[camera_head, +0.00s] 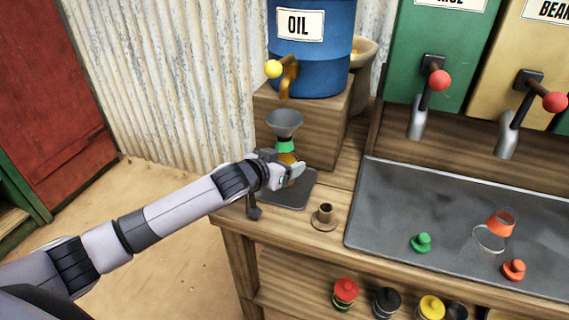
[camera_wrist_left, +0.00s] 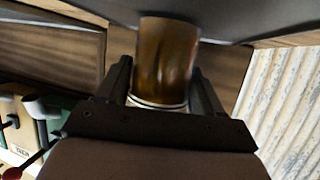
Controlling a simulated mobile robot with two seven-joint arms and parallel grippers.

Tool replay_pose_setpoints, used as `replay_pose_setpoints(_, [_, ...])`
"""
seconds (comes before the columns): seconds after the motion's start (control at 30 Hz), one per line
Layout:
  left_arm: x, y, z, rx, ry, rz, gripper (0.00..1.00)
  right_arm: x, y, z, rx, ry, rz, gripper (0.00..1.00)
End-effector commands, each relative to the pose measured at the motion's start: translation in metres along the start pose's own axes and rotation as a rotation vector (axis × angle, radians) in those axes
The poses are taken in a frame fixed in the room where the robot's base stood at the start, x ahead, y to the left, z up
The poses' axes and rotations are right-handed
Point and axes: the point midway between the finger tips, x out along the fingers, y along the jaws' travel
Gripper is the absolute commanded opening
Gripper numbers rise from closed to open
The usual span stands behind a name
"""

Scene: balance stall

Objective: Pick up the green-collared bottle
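The green-collared bottle (camera_head: 285,146) stands on a dark mat (camera_head: 296,194) below the oil barrel's tap. A grey funnel (camera_head: 284,122) sits in its top. Its lower body is largely hidden by my left gripper (camera_head: 291,172) in the head view. In the left wrist view the bottle's amber-brown body (camera_wrist_left: 165,65) lies between the two fingers of my left gripper (camera_wrist_left: 163,82). The fingers look closed against its sides, with no clear gap. The green collar does not show there. My right gripper is not in view.
The blue oil barrel (camera_head: 320,55) with a yellow-knobbed tap stands on a wooden block (camera_head: 305,120) close behind. A brown stopper-like piece (camera_head: 323,215) sits on the counter. A metal tray (camera_head: 400,205) at right holds small green and orange pieces and a tipped clear vessel (camera_head: 490,237).

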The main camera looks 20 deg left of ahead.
Motion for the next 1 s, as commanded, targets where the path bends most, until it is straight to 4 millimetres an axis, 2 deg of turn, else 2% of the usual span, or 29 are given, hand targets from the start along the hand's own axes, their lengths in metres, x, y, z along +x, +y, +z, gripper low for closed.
replay_pose_setpoints(0.03, [0.0, 0.0, 0.0, 0.0, 0.0, 0.0, 0.49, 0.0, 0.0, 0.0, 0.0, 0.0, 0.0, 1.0])
replay_pose_setpoints(0.1, [0.0, 0.0, 0.0, 0.0, 0.0, 0.0, 0.26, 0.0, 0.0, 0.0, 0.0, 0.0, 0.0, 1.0])
replay_pose_setpoints(0.13, [0.0, 0.0, 0.0, 0.0, 0.0, 0.0, 0.25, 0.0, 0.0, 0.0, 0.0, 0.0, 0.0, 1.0])
replay_pose_setpoints(0.17, [0.0, 0.0, -0.002, 0.0, 0.003, 0.001, 0.19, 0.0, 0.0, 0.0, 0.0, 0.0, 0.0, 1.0])
replay_pose_setpoints(0.47, [-0.002, 0.0, -0.004, 0.0, 0.004, 0.001, 0.19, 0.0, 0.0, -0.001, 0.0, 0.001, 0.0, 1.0])
replay_pose_setpoints(0.8, [-0.014, 0.0, -0.036, 0.0, 0.007, 0.0, 0.19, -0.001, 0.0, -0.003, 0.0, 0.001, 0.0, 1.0])
replay_pose_setpoints(1.0, [-0.03, -0.001, -0.026, 0.0, 0.002, 0.001, 0.19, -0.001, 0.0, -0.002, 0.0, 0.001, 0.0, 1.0])
